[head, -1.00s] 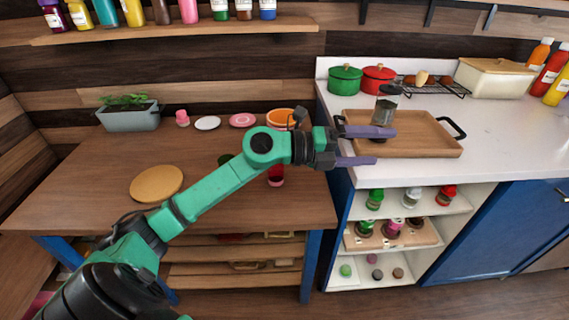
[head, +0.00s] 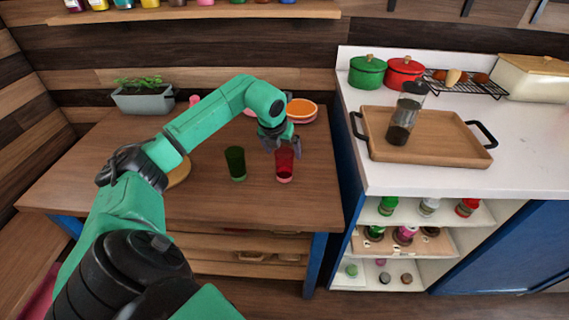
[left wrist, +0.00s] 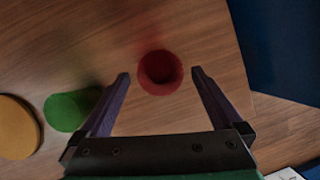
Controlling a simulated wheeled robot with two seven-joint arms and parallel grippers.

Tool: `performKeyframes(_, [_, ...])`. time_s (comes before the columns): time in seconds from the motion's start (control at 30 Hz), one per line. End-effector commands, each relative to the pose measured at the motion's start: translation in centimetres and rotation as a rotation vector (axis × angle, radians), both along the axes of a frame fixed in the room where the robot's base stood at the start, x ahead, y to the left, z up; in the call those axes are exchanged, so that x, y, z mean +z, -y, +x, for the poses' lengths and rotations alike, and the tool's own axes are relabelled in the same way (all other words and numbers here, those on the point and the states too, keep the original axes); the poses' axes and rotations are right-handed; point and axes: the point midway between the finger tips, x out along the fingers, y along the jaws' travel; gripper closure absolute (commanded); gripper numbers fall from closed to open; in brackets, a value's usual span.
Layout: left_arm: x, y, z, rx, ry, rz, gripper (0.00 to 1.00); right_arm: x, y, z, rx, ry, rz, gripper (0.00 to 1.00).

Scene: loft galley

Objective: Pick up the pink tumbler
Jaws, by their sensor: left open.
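The pink tumbler (head: 284,165), a deep red-pink glass with a lighter pink base, stands upright on the wooden table near its right end. In the left wrist view the tumbler (left wrist: 160,72) shows from above as a dark red round shape between the fingertips. My left gripper (head: 283,146) is open, pointing down at the tumbler's top; I cannot tell whether the fingers touch it. In the left wrist view the jaws (left wrist: 160,80) are spread wide with nothing gripped. My right gripper is in neither view.
A green tumbler (head: 236,164) stands just left of the pink one. A round wooden board (head: 178,170) lies farther left, partly behind my arm. Orange bowls (head: 301,110) stand behind. The white counter (head: 455,180), with a tray (head: 440,150) and shaker (head: 405,115), rises to the right.

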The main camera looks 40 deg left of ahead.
Motion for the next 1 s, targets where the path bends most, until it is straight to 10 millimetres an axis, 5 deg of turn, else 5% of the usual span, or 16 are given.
performKeyframes(0.13, [-2.2, -0.2, 1.0, 0.0, -0.001, -0.004, 0.0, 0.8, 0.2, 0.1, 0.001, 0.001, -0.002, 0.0])
performKeyframes(0.37, [-2.8, -0.4, 1.1, 0.0, 0.0, -0.001, 0.0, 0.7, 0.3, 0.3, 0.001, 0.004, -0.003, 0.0])
performKeyframes(0.6, [-2.7, -0.3, 1.1, 0.0, 0.0, -0.001, 0.88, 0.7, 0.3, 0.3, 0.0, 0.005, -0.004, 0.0])
performKeyframes(0.63, [-2.7, -0.4, 1.1, -0.001, 0.002, -0.001, 0.92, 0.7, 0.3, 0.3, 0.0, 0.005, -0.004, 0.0])
performKeyframes(1.0, [-1.3, -0.3, 1.2, -0.001, 0.006, -0.001, 0.92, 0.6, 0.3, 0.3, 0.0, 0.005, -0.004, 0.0])
